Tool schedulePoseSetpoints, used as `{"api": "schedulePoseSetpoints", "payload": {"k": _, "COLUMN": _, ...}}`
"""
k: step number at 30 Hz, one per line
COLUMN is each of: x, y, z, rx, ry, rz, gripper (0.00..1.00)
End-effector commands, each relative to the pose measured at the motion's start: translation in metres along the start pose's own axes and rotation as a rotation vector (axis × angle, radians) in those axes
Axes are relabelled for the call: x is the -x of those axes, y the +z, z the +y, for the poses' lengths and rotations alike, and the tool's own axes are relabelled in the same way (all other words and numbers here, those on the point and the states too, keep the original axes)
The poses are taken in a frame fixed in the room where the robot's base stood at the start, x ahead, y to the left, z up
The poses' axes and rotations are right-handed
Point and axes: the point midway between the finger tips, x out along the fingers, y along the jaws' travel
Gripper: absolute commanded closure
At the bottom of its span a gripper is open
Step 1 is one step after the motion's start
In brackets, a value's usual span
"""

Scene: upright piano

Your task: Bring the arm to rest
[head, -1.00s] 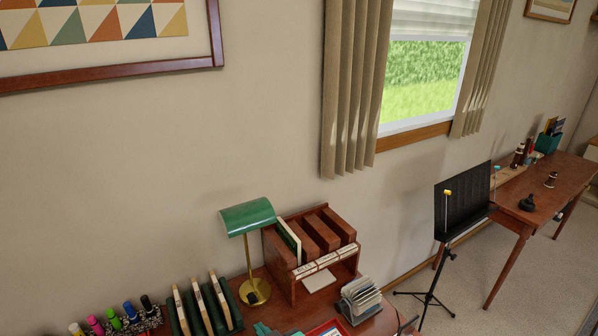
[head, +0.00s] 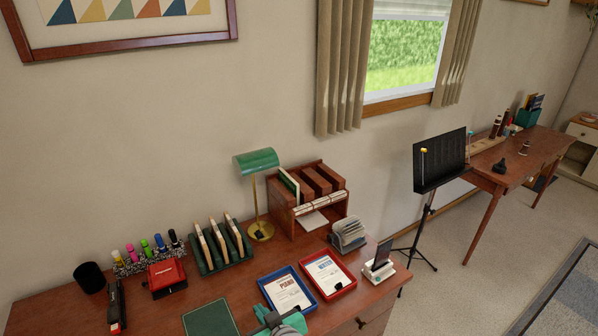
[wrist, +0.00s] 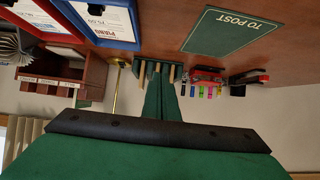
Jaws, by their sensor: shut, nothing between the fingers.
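My gripper (wrist: 161,76) shows in the wrist view as two green fingers lying together, shut and empty. The wrist view is upside down, with the desk at the top. In the head view a pale green and black part of my arm (head: 284,324) shows at the bottom edge, over the front of the wooden desk (head: 235,283). It is in front of the blue tray (head: 265,283) and right of the green mat (head: 208,318). The rest of my arm is out of view, and the gap between arm and desk cannot be told.
A music stand (head: 439,163) stands right. Carpet there is open.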

Motion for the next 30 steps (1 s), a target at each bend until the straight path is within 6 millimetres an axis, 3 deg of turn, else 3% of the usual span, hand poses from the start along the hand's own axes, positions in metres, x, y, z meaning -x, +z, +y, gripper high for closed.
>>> {"api": "schedulePoseSetpoints", "payload": {"k": 17, "x": 0.012, "y": 0.056, "z": -0.006, "rx": -0.103, "ry": 0.095, "rz": 0.032, "gripper": 1.0}}
{"api": "schedulePoseSetpoints", "payload": {"k": 23, "x": 0.029, "y": 0.095, "z": -0.011, "rx": -0.163, "ry": 0.168, "rz": 0.054, "gripper": 1.0}}
{"api": "schedulePoseSetpoints", "payload": {"k": 30, "x": 0.071, "y": 0.15, "z": -0.023, "rx": -0.231, "ry": 0.285, "rz": 0.097, "gripper": 1.0}}
